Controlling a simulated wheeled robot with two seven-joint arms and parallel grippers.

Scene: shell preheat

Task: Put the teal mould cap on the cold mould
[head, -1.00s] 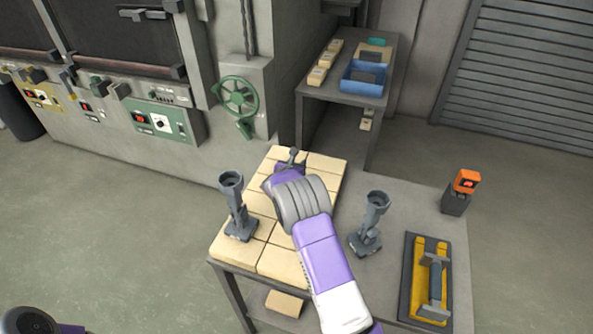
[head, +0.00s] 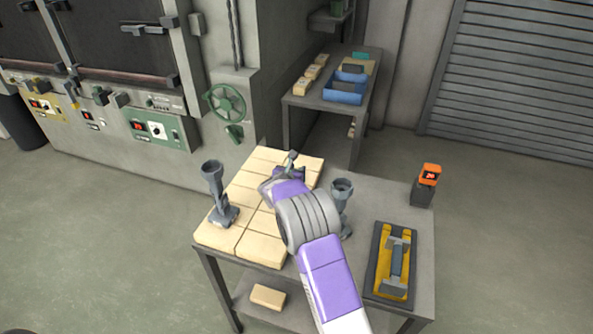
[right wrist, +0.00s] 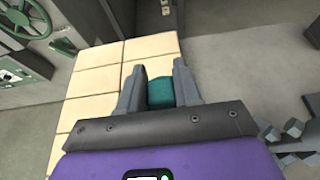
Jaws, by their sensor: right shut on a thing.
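My right gripper (head: 291,162) is over the far part of the pale tiled area on the table. In the right wrist view its two fingers (right wrist: 160,90) are closed on the teal mould cap (right wrist: 160,92). The cap is hidden in the head view. Two grey funnel-topped moulds stand upright: one on the tiles at left (head: 216,195), one on the bare table at right (head: 342,192), partly behind my right arm. I cannot tell from their look which is cold. My left gripper is not in view.
A yellow tool on a dark tray (head: 377,262) and an orange display unit (head: 429,176) are at the table's right. Behind are a side table with a blue bin (head: 346,88) and a furnace with a green handwheel (head: 226,103). The front tiles are clear.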

